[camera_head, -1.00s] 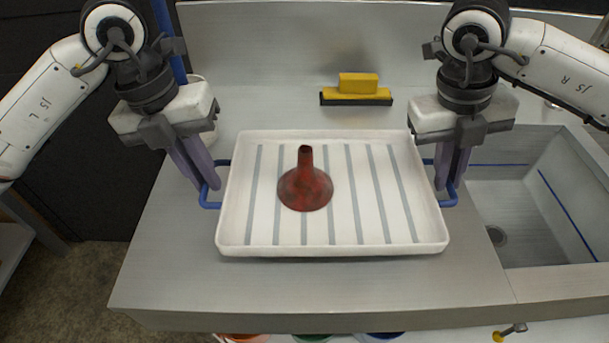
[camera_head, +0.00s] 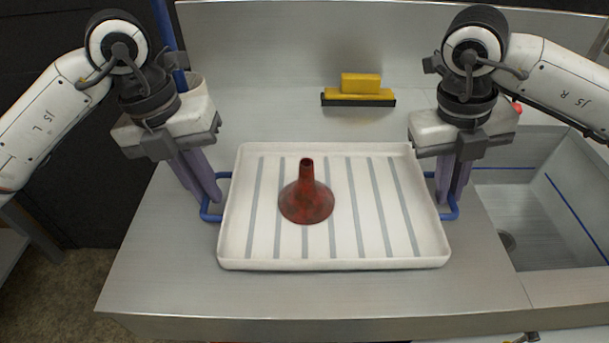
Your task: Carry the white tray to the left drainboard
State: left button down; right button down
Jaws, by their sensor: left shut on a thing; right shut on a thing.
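The white tray (camera_head: 430,240) with grey stripes and a blue handle at each short side is over the steel drainboard (camera_head: 160,270) left of the sink. I cannot tell whether it rests on the steel or hangs just above it. A dark red funnel (camera_head: 306,200) stands in the tray, wide end down, left of its middle. My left gripper (camera_head: 207,200) is shut on the tray's left blue handle (camera_head: 206,216). My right gripper (camera_head: 447,198) is shut on the right blue handle (camera_head: 453,212). The fingers partly hide both handles.
A yellow-and-black brush or squeegee (camera_head: 360,88) lies behind the tray near the backsplash (camera_head: 300,40). The sink basin (camera_head: 530,220) opens on the right. A whitish container (camera_head: 196,82) is partly hidden behind my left arm. Bare steel shows in front of the tray.

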pick_arm(q)
jog(key=shift+f+b, duration=0.55)
jog(key=shift+f, duration=0.2)
pick_arm(e)
jog(key=shift+x, duration=0.8)
pick_arm(q)
jog(key=c, duration=1.8)
grip_release()
jog(key=shift+c, duration=0.2)
pick_arm(e)
jog(key=c, duration=1.8)
grip_release()
jog(key=shift+a+r, duration=0.1)
jog(key=shift+a, duration=0.05)
jog(key=shift+c, duration=0.2)
pick_arm(q)
jog(key=shift+r, duration=0.1)
